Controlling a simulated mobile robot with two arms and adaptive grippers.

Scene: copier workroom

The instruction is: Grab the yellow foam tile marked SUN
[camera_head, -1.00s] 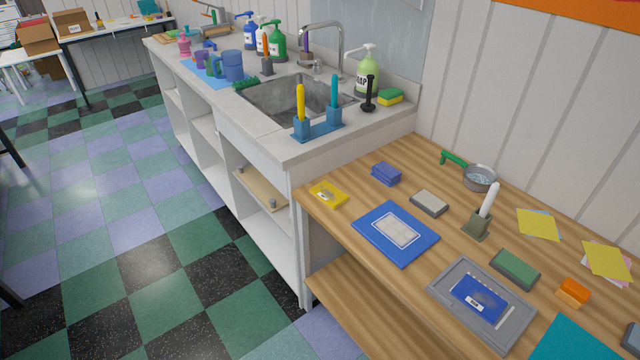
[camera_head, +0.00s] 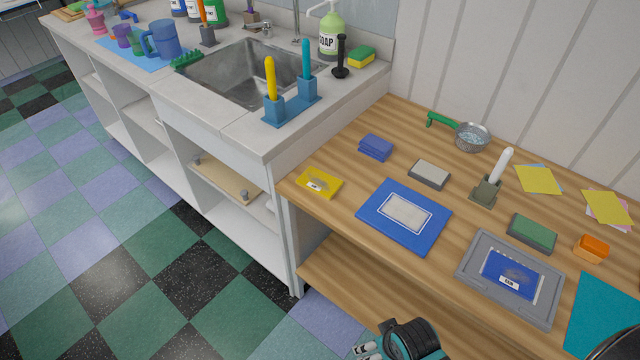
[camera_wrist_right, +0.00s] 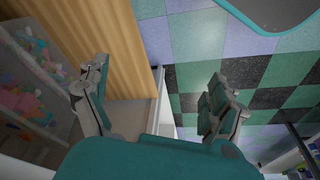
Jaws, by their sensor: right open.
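The yellow tile (camera_head: 319,183) lies flat on the wooden table near its left edge, close to the sink counter. It bears a grey picture and a small label too small to read. My right gripper (camera_wrist_right: 155,85) is open and empty in the right wrist view, its fingers wide apart. Between them show the table's wood, a white post and the checkered floor. The tile does not show in that view. A teal and black part of my arm shows at the bottom of the head view, below the tile and in front of the table. My left gripper is not in view.
A grey tray (camera_head: 552,290) holds another blue tile. The sink counter (camera_head: 262,140) rises at the left. A lower shelf (camera_head: 345,279) runs under the tabletop.

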